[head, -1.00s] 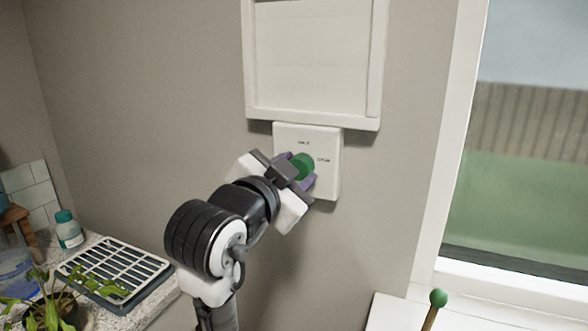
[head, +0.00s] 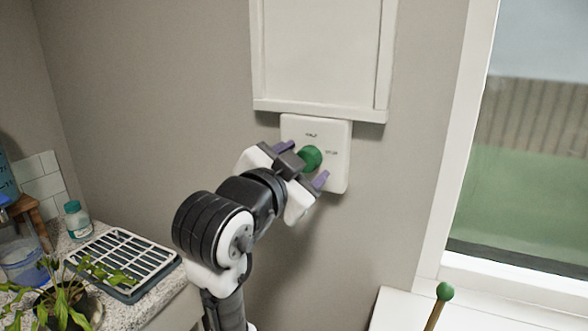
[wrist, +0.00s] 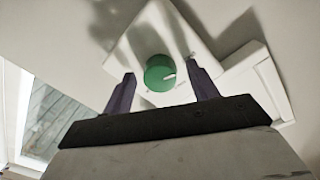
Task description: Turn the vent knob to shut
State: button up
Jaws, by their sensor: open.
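The vent knob is a round green knob (head: 311,157) on a white wall plate (head: 338,178) just under the white vent panel. The plate has small dark labels above and to the right of the knob. In the wrist view the knob (wrist: 159,73) shows a pale pointer mark on its side. My gripper (head: 302,163) is open, with its purple fingers on either side of the knob and a gap to each. In the wrist view the fingers (wrist: 163,92) stand clear of the knob. The label at the pointer cannot be read.
The white vent panel (head: 320,55) is above the plate. A window (head: 535,140) is at the right, with a green-tipped stick (head: 444,292) below it. A slatted tray (head: 124,262), a plant (head: 65,300) and a bottle (head: 76,220) are on the counter at left.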

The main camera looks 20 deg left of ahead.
jog(key=s+b, duration=0.2)
jog(key=s, duration=1.1)
jog(key=shift+s+a+r, duration=0.2)
jog(key=shift+s+a, duration=0.2)
jog(key=shift+a, duration=0.05)
